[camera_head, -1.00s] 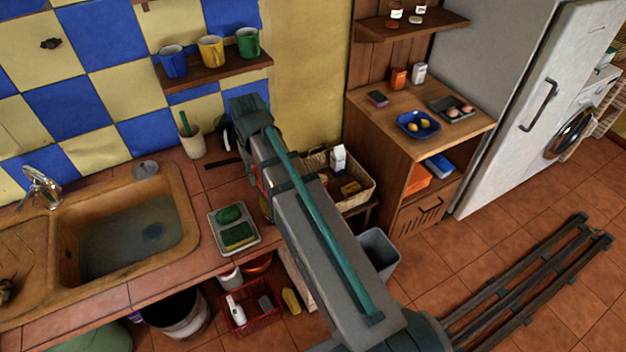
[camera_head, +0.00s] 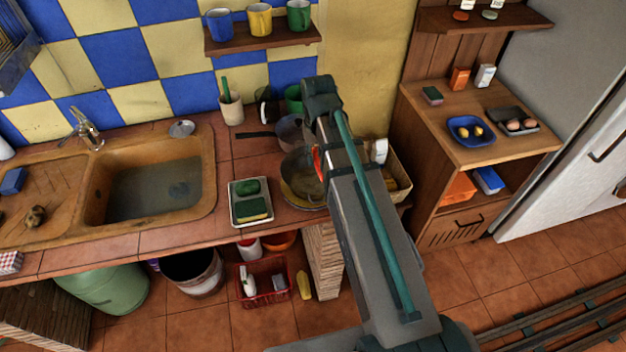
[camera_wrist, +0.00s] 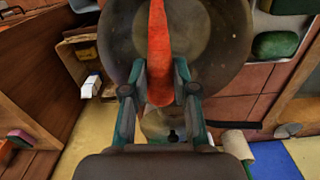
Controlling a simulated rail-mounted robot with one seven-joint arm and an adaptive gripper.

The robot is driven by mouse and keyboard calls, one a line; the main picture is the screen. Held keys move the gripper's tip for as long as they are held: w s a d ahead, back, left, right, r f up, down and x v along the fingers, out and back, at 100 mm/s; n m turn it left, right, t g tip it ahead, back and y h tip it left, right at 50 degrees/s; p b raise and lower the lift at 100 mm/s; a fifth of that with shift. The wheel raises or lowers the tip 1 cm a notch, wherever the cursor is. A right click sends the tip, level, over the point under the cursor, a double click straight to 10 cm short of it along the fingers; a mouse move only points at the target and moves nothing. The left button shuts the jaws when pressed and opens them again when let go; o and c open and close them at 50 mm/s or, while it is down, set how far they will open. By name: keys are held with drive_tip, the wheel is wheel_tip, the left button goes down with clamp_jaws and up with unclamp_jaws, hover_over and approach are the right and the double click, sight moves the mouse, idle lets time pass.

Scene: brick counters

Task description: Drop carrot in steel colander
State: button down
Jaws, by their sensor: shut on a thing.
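The orange-red carrot (camera_wrist: 158,40) is held upright in the picture between the two fingers of my gripper (camera_wrist: 159,88) in the wrist view. A bit of the carrot (camera_head: 316,160) also shows beside my arm in the head view. A wide round metal vessel (camera_wrist: 222,40), which looks like the colander, lies behind the carrot in the wrist view. In the head view this vessel (camera_head: 291,188) stands on the counter right of the sponge tray, partly covered by my arm. Its holes are not clear. I cannot tell the height of the carrot above it.
A tray (camera_head: 235,218) with green sponges lies between the sink (camera_head: 204,195) and the vessel. A dark-handled pan (camera_head: 287,127) and a green pot (camera_head: 294,97) stand behind. A basket (camera_head: 398,160) is right of my arm. A shelf (camera_head: 262,42) with mugs hangs above.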

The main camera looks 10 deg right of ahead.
drive_tip(key=shift+f+b, duration=0.4)
drive_tip(key=shift+f, duration=0.5)
drive_tip(key=c, duration=0.8)
unclamp_jaws()
wheel_tip(320, 180, up, 12)
drive_tip(key=shift+r, duration=0.1)
drive_tip(key=shift+d, duration=0.15)
